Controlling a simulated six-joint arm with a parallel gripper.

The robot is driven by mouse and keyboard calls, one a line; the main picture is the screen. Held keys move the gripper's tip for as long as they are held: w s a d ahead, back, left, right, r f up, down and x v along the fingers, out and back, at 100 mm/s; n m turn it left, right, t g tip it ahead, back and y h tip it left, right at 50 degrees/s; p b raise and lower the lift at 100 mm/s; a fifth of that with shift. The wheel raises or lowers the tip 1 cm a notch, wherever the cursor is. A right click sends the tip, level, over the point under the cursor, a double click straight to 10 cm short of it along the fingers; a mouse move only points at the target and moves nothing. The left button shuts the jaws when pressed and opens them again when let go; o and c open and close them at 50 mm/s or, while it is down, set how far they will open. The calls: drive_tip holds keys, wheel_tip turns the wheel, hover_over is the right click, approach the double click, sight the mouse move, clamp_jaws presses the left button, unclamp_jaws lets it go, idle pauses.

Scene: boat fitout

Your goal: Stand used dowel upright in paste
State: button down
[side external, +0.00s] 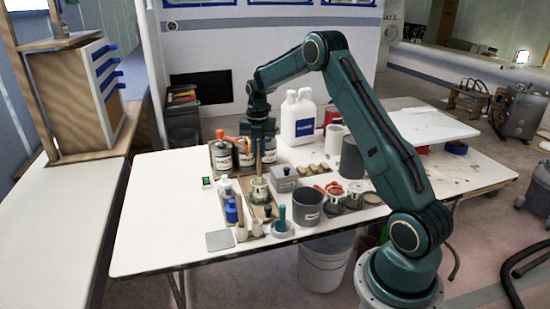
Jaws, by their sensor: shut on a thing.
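My gripper (258,137) points straight down over the middle of the crowded worktable (160,215). It is shut on a thin tan dowel (258,160), which hangs upright below the fingers. The dowel's lower end is at or just above a small open labelled can (259,192); I cannot tell whether it touches the contents. The can stands on a brown tray. No label that I can read marks the paste.
A grey box (284,180) and a dark grey pot (307,206) stand right of the small can. Blue bottles (232,212) stand at its left. The table's left part is clear.

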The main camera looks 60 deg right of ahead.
drive_tip(key=shift+f, duration=3.15)
drive_tip(key=c, duration=1.7)
unclamp_jaws()
drive_tip(key=shift+r, duration=1.75)
drive_tip(key=o, duration=0.5)
drive_tip(key=shift+o, duration=0.2)
drive_tip(key=shift+r, duration=0.1)
